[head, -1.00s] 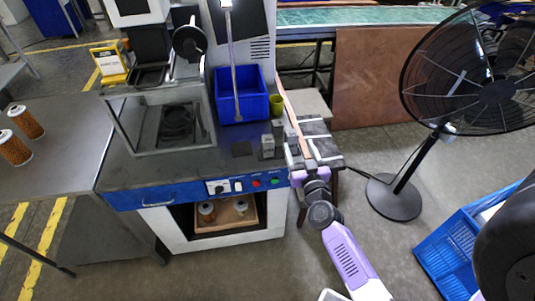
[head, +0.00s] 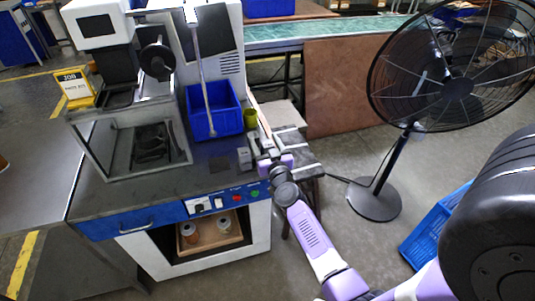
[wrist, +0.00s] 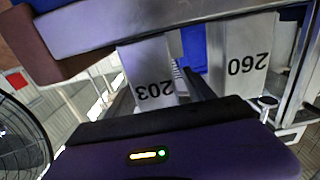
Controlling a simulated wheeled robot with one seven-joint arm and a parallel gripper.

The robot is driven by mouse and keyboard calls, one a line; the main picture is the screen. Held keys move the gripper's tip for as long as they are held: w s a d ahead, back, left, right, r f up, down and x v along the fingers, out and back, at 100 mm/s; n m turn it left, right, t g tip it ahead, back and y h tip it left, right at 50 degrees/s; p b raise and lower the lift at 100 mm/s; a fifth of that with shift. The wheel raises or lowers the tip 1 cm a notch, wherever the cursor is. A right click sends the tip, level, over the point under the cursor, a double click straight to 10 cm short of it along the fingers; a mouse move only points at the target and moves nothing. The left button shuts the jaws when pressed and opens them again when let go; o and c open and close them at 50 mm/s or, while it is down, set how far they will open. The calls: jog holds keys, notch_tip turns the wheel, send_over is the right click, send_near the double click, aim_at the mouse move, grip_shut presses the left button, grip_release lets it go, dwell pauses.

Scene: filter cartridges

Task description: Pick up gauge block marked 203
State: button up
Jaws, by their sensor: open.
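The gauge block marked 203 (wrist: 153,72) is a pale grey block in the wrist view, with its number upside down. A similar block marked 260 (wrist: 240,70) stands to its right there, with a gap between them. In the head view two small grey blocks, one nearer (head: 244,158) and one farther (head: 253,141), stand at the bench's right end; their numbers are too small to read. My gripper (head: 268,160) is open, just right of them. Its dark-edged purple body fills the lower wrist view and hides the lower part of the 203 block. No block is visibly gripped.
A blue bin (head: 214,112) and an olive cup (head: 250,118) stand behind the blocks. A dark square pad (head: 219,164) lies left of them. A glass-sided case (head: 135,145) stands farther left on the bench (head: 120,193). A pedestal fan (head: 385,160) stands to the right.

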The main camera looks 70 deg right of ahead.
grip_shut()
jog(key=shift+r, duration=0.1)
dwell(0.3)
